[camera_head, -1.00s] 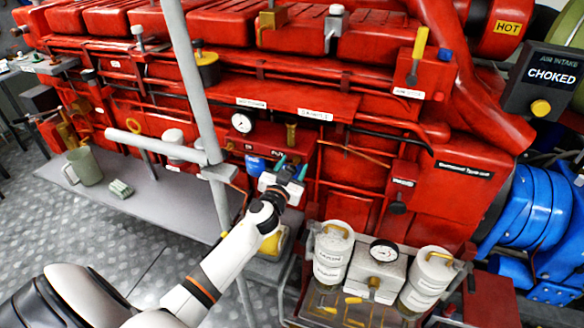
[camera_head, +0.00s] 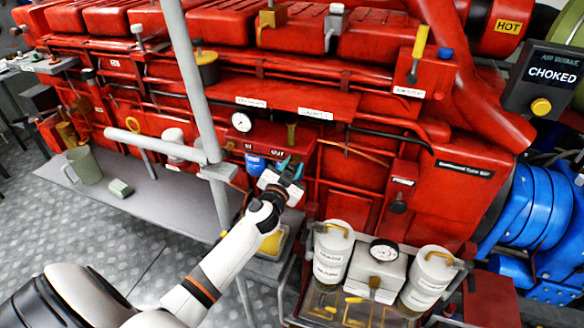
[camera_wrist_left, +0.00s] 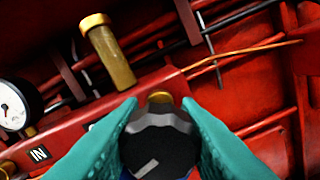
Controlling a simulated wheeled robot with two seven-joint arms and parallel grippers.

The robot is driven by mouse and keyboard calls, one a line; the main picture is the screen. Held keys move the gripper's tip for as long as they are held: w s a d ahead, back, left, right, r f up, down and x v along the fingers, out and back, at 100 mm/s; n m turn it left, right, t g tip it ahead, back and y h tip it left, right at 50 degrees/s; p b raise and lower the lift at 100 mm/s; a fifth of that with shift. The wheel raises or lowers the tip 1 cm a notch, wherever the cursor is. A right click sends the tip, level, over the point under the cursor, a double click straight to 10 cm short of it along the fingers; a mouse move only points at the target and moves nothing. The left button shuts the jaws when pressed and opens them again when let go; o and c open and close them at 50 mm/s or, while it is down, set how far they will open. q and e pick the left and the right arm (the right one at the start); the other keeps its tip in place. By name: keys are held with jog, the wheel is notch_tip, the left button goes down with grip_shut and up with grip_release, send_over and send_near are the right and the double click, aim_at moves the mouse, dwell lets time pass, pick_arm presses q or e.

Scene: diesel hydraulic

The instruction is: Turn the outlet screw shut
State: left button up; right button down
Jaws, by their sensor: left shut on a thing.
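My left gripper (camera_head: 292,167) reaches the red panel below the round gauge. In the left wrist view its two teal fingers (camera_wrist_left: 160,132) are shut on the sides of a black ribbed knob, the outlet screw (camera_wrist_left: 158,150), which has a pale mark on its face. A brass fitting (camera_wrist_left: 160,97) shows just behind the knob. The "IN" label (camera_wrist_left: 40,153) is to the left of the gripper. In the head view the "OUT" label (camera_head: 277,152) is just above the fingers, and the gripper hides the knob. My right gripper is not in view.
A white gauge (camera_head: 241,122) and a brass post (camera_head: 291,135) stand close above the gripper. A grey vertical post (camera_head: 190,60) and a horizontal bar are left of my arm. Two pale canisters (camera_head: 333,250) and another gauge (camera_head: 384,250) stand at lower right.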

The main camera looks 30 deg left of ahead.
pick_arm(q)
jog(key=m, duration=0.5)
jog(key=shift+m, duration=0.3)
jog(key=m, duration=1)
jog(key=shift+m+p, duration=0.3)
jog(key=shift+m, duration=0.1)
jog(key=m+p, duration=0.1)
jog(key=m, duration=0.4)
jog(key=shift+m, duration=0.4)
jog(key=o, duration=1)
jog(key=shift+s, duration=0.1)
